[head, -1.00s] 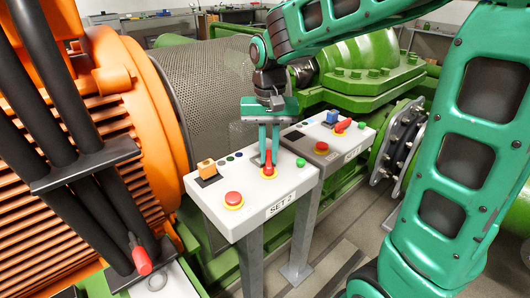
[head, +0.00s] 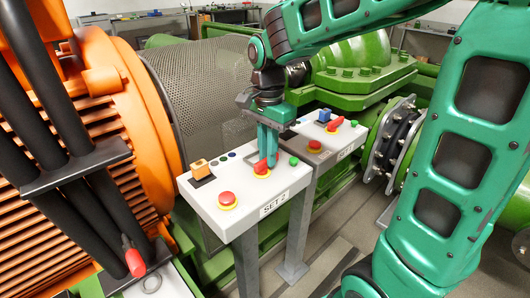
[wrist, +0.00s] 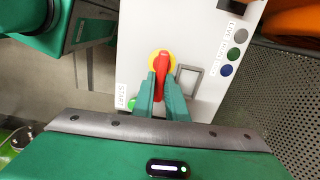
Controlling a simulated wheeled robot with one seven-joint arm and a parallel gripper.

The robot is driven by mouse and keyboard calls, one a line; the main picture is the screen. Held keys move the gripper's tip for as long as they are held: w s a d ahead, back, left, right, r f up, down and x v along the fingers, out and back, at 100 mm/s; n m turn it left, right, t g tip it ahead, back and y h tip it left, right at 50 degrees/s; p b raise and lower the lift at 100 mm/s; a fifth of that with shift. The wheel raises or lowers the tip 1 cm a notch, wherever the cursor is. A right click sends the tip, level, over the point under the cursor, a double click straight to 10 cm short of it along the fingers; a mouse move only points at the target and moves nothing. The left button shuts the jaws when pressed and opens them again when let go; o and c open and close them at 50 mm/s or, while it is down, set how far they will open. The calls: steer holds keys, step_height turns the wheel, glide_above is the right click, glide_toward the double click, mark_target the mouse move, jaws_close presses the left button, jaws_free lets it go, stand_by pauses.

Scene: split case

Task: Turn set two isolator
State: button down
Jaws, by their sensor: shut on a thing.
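The SET 2 isolator is a red lever handle on a yellow disc (head: 262,172) on top of the white SET 2 box (head: 240,210). My gripper (head: 268,158) points down onto it from above, its teal fingers close around the handle. In the wrist view the red handle (wrist: 162,68) lies across the yellow disc, and its lower end sits between the fingertips of my gripper (wrist: 162,90). The fingers are shut on the handle and hide part of it.
The box also carries a red push button (head: 228,200), a green button (head: 294,161) and an orange-yellow block (head: 200,169). The orange machine (head: 120,130) is at left.

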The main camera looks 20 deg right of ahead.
steer(key=shift+w+a+r+m, duration=0.1)
steer(key=shift+m, duration=0.3)
steer(key=c, duration=1.8)
jaws_free()
steer(key=shift+o, duration=0.2)
step_height(320, 180, up, 11)
steer(key=shift+f, duration=0.2)
steer(key=s+d+f+n, duration=0.4)
steer(key=s+d+f, duration=0.3)
steer(key=s, duration=0.4)
steer(key=s+d+f+n, duration=0.4)
steer(key=s+d+f, duration=0.2)
steer(key=s, duration=0.5)
steer(key=shift+s+d+f, duration=0.35)
steer(key=shift+d+f, duration=0.05)
steer(key=shift+d, duration=0.7)
